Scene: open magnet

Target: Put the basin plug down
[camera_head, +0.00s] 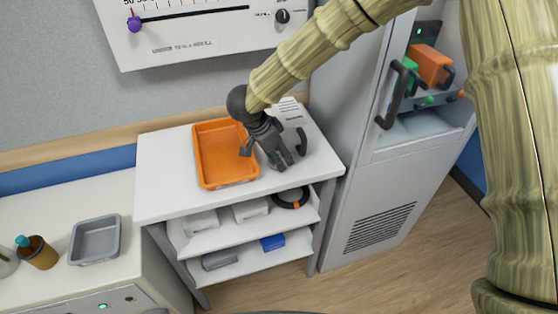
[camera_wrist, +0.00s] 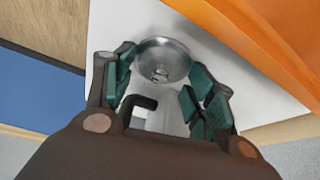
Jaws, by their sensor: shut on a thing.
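The basin plug (camera_wrist: 163,55) is a round, shiny metal disc between my fingers in the wrist view. My gripper (camera_wrist: 159,82) is shut on it, with green-padded fingers on both sides. In the head view my gripper (camera_head: 283,158) points down over the right part of the white table top (camera_head: 170,165), just right of the orange tray (camera_head: 226,183). The plug is hidden by my fingers in the head view. I cannot tell whether it touches the table top.
A dark hooked part (camera_wrist: 137,104) shows beside the plug. Shelves under the table top hold grey boxes, a blue box (camera_head: 272,242) and a dark ring (camera_head: 291,198). A tall grey cabinet (camera_head: 370,215) stands close on the right. A grey tray (camera_head: 95,240) sits on the left counter.

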